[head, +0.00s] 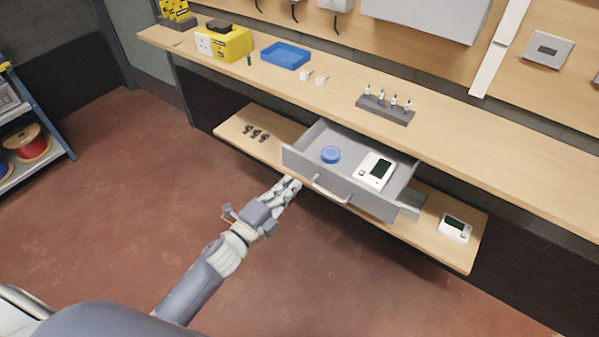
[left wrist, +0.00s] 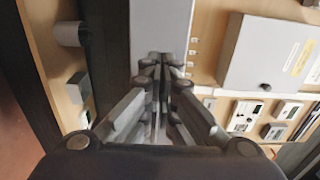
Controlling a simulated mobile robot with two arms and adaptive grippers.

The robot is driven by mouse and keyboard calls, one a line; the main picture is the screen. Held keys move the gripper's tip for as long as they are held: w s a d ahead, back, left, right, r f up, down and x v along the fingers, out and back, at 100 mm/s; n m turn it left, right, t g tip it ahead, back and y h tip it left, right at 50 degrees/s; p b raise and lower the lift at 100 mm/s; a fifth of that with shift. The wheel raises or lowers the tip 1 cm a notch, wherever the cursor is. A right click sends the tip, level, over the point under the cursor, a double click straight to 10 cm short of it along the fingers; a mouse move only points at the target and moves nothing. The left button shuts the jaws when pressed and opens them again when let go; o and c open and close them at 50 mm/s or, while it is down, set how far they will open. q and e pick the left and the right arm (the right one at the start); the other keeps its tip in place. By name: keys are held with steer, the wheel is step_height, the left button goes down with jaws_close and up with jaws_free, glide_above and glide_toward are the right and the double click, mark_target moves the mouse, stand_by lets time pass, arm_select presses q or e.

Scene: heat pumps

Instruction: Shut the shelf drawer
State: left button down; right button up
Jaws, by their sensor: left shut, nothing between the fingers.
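The grey shelf drawer (head: 368,197) stands pulled out from under the wooden workbench, above the lower shelf board. A pale bar handle (head: 330,193) is on its front. Inside the drawer lie a blue round roll (head: 330,154) and a white device with a dark screen (head: 374,171). My left gripper (head: 293,183) is shut and empty, just left of the handle and in front of the drawer's left front part. Whether it touches the drawer cannot be told. In the left wrist view its closed fingers (left wrist: 158,62) point at a plain grey surface. My right gripper is out of view.
The workbench (head: 330,88) carries a yellow box (head: 232,44), a blue tray (head: 286,54) and a dark rack (head: 385,110). The lower shelf (head: 440,252) holds small black parts (head: 256,134) and a white device (head: 455,228). The red floor in front is clear.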

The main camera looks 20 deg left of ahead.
mark_target(306, 168)
arm_select(q)
steer(key=x, duration=0.4)
steer(key=shift+p, duration=0.3)
steer(key=shift+w+d, duration=0.1)
steer(key=shift+w, duration=0.25)
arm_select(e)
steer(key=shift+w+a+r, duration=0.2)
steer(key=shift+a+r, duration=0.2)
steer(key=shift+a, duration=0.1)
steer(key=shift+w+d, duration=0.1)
